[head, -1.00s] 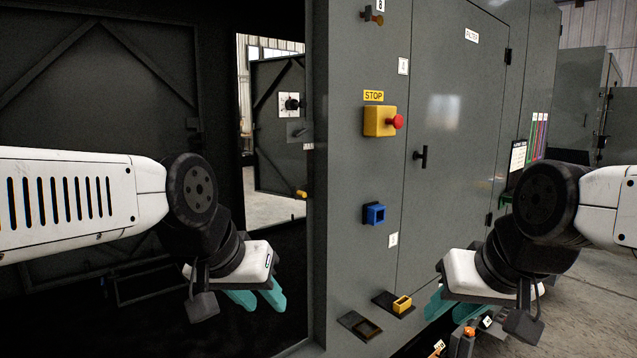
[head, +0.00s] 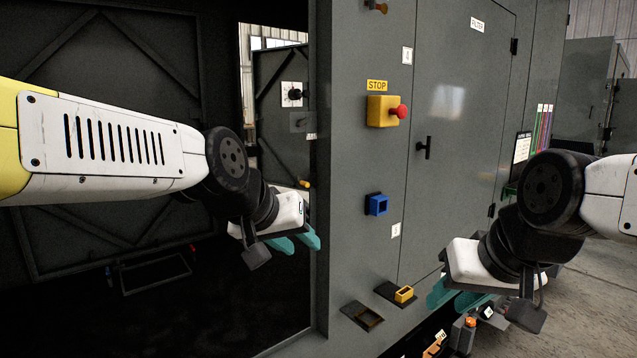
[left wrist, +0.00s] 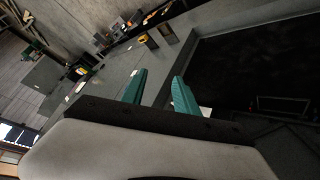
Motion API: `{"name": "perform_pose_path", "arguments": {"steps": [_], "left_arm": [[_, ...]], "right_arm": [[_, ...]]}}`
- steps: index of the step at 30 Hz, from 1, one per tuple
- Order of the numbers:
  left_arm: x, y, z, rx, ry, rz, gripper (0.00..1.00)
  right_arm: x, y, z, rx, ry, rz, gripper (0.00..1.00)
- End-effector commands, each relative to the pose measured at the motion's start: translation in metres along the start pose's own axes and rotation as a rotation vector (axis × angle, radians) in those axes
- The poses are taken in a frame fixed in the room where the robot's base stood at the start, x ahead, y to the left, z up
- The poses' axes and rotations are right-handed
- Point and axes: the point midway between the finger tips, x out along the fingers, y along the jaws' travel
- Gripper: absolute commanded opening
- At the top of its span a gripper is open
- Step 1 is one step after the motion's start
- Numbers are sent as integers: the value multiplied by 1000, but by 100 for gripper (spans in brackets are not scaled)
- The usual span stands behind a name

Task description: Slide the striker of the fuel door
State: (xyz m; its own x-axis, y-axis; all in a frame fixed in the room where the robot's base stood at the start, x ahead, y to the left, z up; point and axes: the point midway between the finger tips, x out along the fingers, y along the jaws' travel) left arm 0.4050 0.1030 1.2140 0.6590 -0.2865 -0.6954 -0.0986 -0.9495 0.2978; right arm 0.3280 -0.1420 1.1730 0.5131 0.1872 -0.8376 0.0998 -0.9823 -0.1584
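I cannot tell for sure which part is the fuel door's striker, as no fuel label is readable. A yellow block on a black plate (head: 403,294) sits low on the grey cabinet front, beside an open dark rectangular frame (head: 362,316). My left gripper (head: 297,241) is open and empty at the cabinet's left opening, touching nothing that I can see. Its two teal fingers stand apart in the left wrist view (left wrist: 158,92). My right gripper (head: 456,298) hangs right of the yellow block, its teal fingers apart with nothing seen between them.
The cabinet front (head: 350,240) carries a yellow stop box with a red button (head: 384,111), a blue socket (head: 376,204) and a closed filter door (head: 455,130) with a black handle. A dark open bay (head: 100,240) lies left. Small parts (head: 465,335) lie below my right gripper.

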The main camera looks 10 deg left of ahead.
Motion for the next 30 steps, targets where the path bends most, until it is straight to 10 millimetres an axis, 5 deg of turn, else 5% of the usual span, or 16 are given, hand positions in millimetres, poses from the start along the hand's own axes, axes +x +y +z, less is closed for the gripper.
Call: {"name": "perform_pose_path", "arguments": {"steps": [3,9,15,21,30], "left_arm": [[30,33,-69,-101,160,82,36],[71,64,-171,-324,440,148,36],[110,62,-237,-563,702,108,36],[147,38,-254,-774,949,-46,36],[172,9,-211,-918,1229,-363,36]], "right_arm": [[0,0,0,0,0,0,32],[0,0,0,0,0,0,32],[0,0,0,0,0,0,32],[0,0,0,0,0,0,32],[0,0,0,0,0,0,32]]}}
